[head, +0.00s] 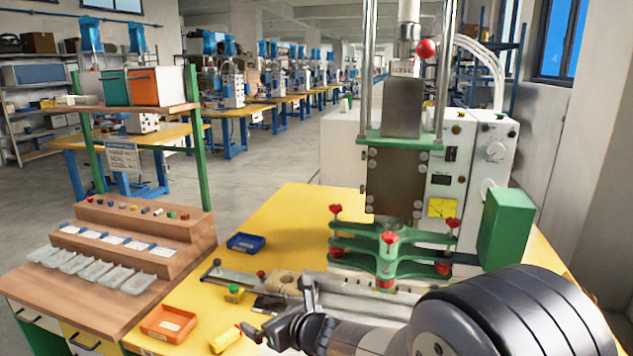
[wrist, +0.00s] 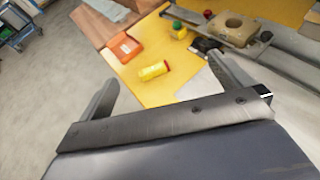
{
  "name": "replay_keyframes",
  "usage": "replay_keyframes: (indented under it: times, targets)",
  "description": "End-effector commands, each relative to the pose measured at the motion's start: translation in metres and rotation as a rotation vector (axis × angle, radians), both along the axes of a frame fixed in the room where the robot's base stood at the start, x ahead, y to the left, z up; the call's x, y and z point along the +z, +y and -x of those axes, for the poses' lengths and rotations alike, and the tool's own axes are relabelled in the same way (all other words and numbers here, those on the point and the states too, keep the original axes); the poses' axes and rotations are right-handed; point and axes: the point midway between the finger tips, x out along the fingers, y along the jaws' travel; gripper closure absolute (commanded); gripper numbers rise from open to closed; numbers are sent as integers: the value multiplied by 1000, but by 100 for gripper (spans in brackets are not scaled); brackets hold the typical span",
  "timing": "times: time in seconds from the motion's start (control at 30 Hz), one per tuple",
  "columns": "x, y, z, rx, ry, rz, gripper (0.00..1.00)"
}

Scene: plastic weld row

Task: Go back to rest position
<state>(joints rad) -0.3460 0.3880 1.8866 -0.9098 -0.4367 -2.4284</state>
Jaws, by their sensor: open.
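My gripper (head: 275,320) is over the front part of the yellow table (head: 285,222), left of the welding machine (head: 400,200). In the wrist view its two fingers stand wide apart with nothing between them, so my gripper (wrist: 165,88) is open and empty. A yellow cylinder (head: 226,340) lies on the table near the left finger. It also shows in the wrist view (wrist: 154,71), beyond the fingers and apart from them. My arm hides part of the table at the lower right.
An orange tray (head: 168,323) and a blue tray (head: 246,242) sit on the table. A small yellow-green part (head: 234,293) stands by the metal rail (head: 250,277). A wooden stepped rack (head: 135,235) is at the left. A green box (head: 505,228) sits at the right. The floor (head: 265,160) behind is open.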

Motion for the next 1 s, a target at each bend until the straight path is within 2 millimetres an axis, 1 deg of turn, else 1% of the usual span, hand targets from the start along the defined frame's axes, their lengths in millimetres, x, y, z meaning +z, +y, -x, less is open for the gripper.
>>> replay_keyframes:
  times: [0.03, 0.2, 0.3, 0.47, 0.8, 0.93, 1.0]
  targets:
    - [8, -7, -2, -10, 1, -1, 0]
    - [13, -21, -6, -33, 2, 0, 0]
    - [14, -27, -7, -41, 1, -1, 0]
    - [15, -31, -9, -47, 0, -1, 0]
    - [14, -31, -8, -49, 2, -2, 0]
    - [9, -36, -7, -69, 24, -11, 0]
    - [3, -41, -5, -93, 52, -22, 0]
